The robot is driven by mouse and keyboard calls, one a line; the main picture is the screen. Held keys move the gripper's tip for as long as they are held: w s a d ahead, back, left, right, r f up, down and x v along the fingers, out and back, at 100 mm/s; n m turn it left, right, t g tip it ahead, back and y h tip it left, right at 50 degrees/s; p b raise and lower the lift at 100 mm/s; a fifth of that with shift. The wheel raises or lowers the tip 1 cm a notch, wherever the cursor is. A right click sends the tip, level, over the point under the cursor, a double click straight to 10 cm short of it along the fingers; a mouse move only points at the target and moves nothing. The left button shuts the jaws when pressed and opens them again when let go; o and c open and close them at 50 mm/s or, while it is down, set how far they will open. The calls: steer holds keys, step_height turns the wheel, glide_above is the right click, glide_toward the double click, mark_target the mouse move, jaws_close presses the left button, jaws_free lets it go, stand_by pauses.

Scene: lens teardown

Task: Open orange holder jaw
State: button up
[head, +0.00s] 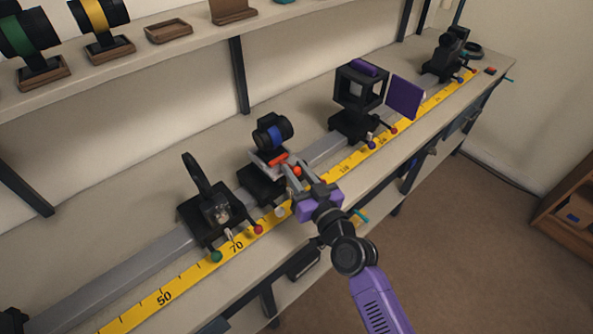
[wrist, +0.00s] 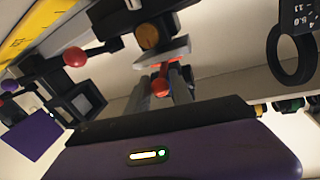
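The orange holder jaw (head: 278,159) is an orange bar on a grey cradle under a black lens with a blue band (head: 273,133). An orange knob (head: 297,170) stands out in front of it. In the wrist view the jaw (wrist: 162,66) and the knob (wrist: 160,86) lie straight ahead, below the grey cradle (wrist: 163,51). My gripper (head: 295,174) reaches the holder from the front right. Its two grey fingers (wrist: 163,88) stand apart on either side of the knob; a firm grip on it does not show. The cradle's far side is hidden.
The holder sits on a grey rail beside a yellow scale (head: 165,297). A black mount with red and green knobs (head: 210,212) stands to the left. A black cage mount (head: 358,93) and purple panel (head: 404,97) are to the right. A shelf (head: 130,55) runs above.

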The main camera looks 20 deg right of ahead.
jaws_close()
stand_by(1.1)
